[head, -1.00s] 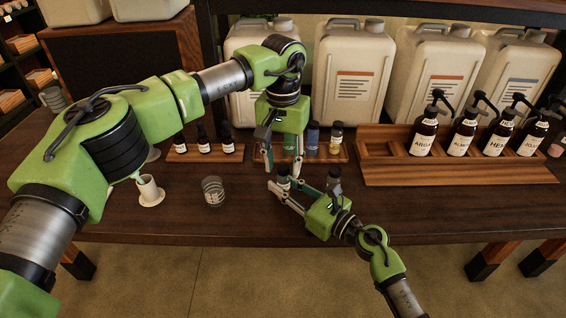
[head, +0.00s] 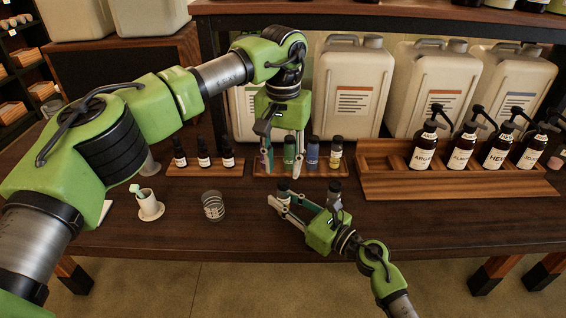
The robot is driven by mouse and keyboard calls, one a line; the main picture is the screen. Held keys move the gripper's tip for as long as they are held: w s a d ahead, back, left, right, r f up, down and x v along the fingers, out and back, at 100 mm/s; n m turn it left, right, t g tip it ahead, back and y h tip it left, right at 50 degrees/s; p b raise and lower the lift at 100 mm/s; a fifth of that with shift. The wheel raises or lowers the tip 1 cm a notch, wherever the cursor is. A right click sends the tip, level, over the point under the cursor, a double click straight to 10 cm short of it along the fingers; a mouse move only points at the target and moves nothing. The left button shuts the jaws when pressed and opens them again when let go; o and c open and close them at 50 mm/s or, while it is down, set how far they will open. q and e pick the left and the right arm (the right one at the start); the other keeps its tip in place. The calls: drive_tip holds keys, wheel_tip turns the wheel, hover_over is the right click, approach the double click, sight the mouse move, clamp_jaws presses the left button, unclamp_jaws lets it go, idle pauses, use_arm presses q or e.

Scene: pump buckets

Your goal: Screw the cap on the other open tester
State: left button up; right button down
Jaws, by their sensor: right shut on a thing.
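My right gripper (head: 284,200) is low over the front of the table. It is shut on a small dark-topped tester bottle (head: 283,187), which stands upright between its fingers. A second small dark-topped bottle (head: 334,188) is just behind the body of this gripper, partly hidden by it. My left gripper (head: 282,172) points down above the held bottle, its fingers apart on either side. A green-labelled tester (head: 289,152) shows between those fingers, farther back in the small wooden rack (head: 325,172). I cannot tell whether a loose cap is there.
A blue tester (head: 312,153) and a yellow-green tester (head: 336,153) stand in the rack. Dark dropper bottles (head: 203,152) stand to the left. A glass (head: 213,205) and a white cup (head: 150,205) are on the table. Pump bottles (head: 461,148) stand in a tray at right.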

use_arm(q)
drive_tip(key=n, duration=0.5)
drive_tip(key=shift+r, duration=0.3)
drive_tip(key=n, duration=0.4)
drive_tip(key=shift+w+r, duration=0.1)
drive_tip(key=shift+r, duration=0.1)
drive_tip(key=n, duration=0.4)
drive_tip(key=shift+r, duration=0.2)
drive_tip(key=n, duration=0.4)
drive_tip(key=shift+r+n, duration=0.15)
drive_tip(key=shift+n, duration=0.15)
drive_tip(key=n, duration=0.4)
drive_tip(key=shift+w+r, duration=0.1)
drive_tip(key=shift+r, duration=0.1)
drive_tip(key=n, duration=0.4)
drive_tip(key=shift+r, duration=0.2)
drive_tip(key=n, duration=0.4)
drive_tip(key=shift+r, duration=0.15)
drive_tip(key=n, duration=0.5)
drive_tip(key=shift+r+n, duration=0.2)
drive_tip(key=shift+n, duration=0.1)
